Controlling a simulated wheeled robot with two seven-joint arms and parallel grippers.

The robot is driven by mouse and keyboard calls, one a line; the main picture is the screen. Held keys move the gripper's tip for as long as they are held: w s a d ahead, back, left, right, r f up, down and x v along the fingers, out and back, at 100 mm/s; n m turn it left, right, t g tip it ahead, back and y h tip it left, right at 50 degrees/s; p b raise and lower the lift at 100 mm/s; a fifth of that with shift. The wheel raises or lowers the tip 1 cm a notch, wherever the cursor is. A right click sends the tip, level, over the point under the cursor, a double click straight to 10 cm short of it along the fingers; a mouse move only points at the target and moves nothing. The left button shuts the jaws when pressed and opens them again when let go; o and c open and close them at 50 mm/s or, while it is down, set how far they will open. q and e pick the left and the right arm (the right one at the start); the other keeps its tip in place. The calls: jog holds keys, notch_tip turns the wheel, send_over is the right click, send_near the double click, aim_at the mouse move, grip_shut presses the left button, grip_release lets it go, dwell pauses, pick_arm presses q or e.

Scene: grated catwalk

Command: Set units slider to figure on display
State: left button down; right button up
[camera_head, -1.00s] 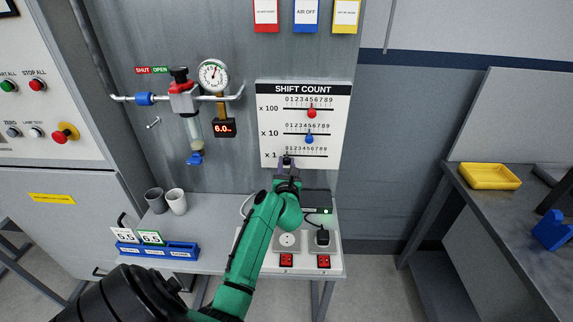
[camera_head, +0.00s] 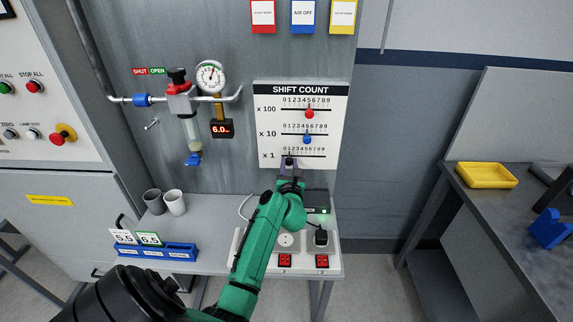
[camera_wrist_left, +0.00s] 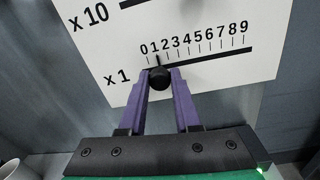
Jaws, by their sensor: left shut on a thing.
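The SHIFT COUNT board (camera_head: 264,120) has three slider rows with scales from 0 to 9. The units slider's black knob (camera_wrist_left: 160,79) is on the x 1 row. In the left wrist view its dark pointer stands at about the 1. My left gripper (camera_head: 290,167) is shut on this knob, one purple finger on each side. The red knob (camera_head: 309,113) on x 100 and the blue knob (camera_head: 306,139) on x 10 both stand near mid-scale. My right gripper is out of view.
Below the board, a bench holds a black box with a green light (camera_head: 318,210), sockets with red switches (camera_head: 285,260), two cups (camera_head: 174,202) and a blue card rack (camera_head: 180,252). A valve (camera_head: 179,92) and a gauge (camera_head: 211,76) are left of the board.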

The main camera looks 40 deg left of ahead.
pick_arm(q)
jog(key=c, duration=0.6)
grip_release()
jog(key=b+v, duration=0.2)
jog(key=v, duration=1.2)
jog(key=shift+s+b, duration=0.3)
jog(key=shift+b, duration=0.05)
jog(key=shift+d, duration=0.15)
